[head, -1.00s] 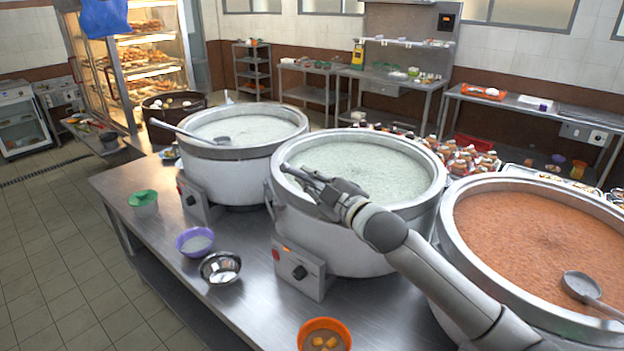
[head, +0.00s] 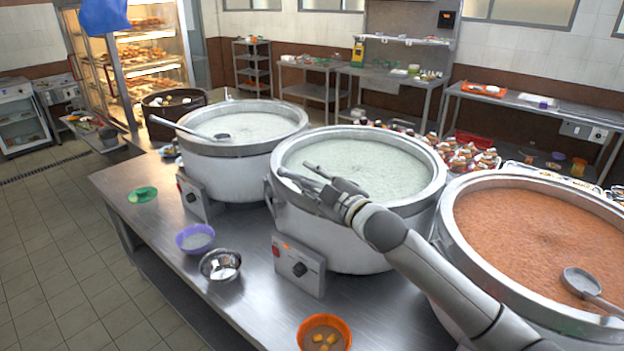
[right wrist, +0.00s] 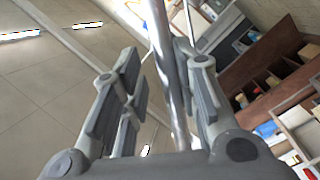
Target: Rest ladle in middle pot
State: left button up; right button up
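The middle pot (head: 350,243) is a large silver stockpot full of pale green-white congee (head: 360,165). My right gripper (head: 306,175) is over its left rim, with the arm reaching in from the lower right. Its fingers are spread apart. In the right wrist view, a thin shiny metal rod, which looks like the ladle's handle (right wrist: 162,45), passes between the open fingers (right wrist: 160,95), nearer the right-hand ones. The ladle's bowl is not visible; whether the handle touches the rim is unclear. My left gripper is not in view.
The left pot (head: 228,172) holds pale congee and a ladle (head: 185,130). The right pot (head: 540,225) holds orange congee and another ladle (head: 590,288). A purple bowl (head: 194,238), a steel bowl (head: 220,265) and an orange bowl (head: 324,333) stand along the table's front.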

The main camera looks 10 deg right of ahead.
jog(key=shift+o, duration=0.3)
jog(key=v, duration=1.2)
dwell(0.3)
